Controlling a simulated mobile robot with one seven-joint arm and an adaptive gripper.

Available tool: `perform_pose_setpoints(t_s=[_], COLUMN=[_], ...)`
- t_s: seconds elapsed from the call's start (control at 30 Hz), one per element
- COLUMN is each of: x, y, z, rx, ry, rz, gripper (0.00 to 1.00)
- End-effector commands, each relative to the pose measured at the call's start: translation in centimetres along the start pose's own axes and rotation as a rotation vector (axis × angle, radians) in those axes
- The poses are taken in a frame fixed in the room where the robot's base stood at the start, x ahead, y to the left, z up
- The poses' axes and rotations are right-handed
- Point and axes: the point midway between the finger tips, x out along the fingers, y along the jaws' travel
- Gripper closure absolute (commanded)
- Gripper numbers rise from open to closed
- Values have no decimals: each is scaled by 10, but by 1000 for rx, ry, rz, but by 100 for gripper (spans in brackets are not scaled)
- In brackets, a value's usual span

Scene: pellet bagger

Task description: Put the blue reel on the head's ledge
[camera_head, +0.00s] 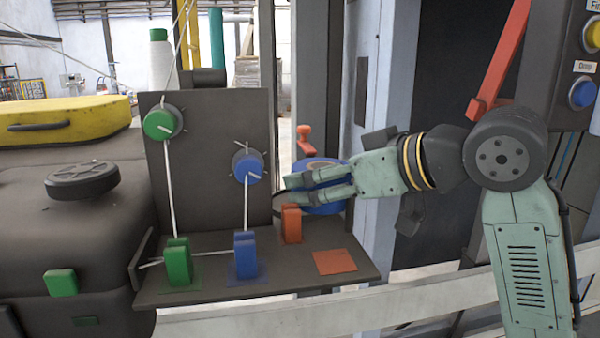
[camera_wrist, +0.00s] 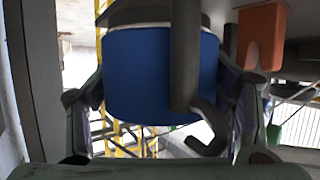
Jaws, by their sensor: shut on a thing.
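The blue reel (camera_head: 330,208) is between the fingers of my gripper (camera_head: 297,190), just right of the dark upright panel and behind the orange block. It is raised beside the right end of the head's dark ledge (camera_head: 290,272); I cannot tell whether it touches anything there. In the wrist view the blue reel (camera_wrist: 150,75) fills the middle, with my gripper's fingers (camera_wrist: 165,100) shut on its two sides. A dark grey hooked bar (camera_wrist: 187,70) crosses in front of it there. The fingers hide part of the reel in the head view.
A green block (camera_head: 178,262), a blue block (camera_head: 246,255) and an orange block (camera_head: 291,223) stand on the ledge. A flat orange square (camera_head: 334,262) is bare at its right. Green and blue knobs sit on the panel (camera_head: 210,120). A metal post (camera_head: 385,110) stands behind my wrist.

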Motion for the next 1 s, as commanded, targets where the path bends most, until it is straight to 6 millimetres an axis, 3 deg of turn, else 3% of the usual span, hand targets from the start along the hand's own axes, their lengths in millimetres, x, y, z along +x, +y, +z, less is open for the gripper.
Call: perform_pose_setpoints(t_s=[0.17,0.37,0.5,0.87,0.9,1.0], x=[14,44,47,49,50,49], y=[0,0,1,0,0,0], z=[-8,-20,-4,0,1,0], rx=[-1,-1,1,0,0,0], ry=[0,0,1,1,0,-1], rz=[0,1,3,1,1,1], gripper=[67,67,67,67,26,20])
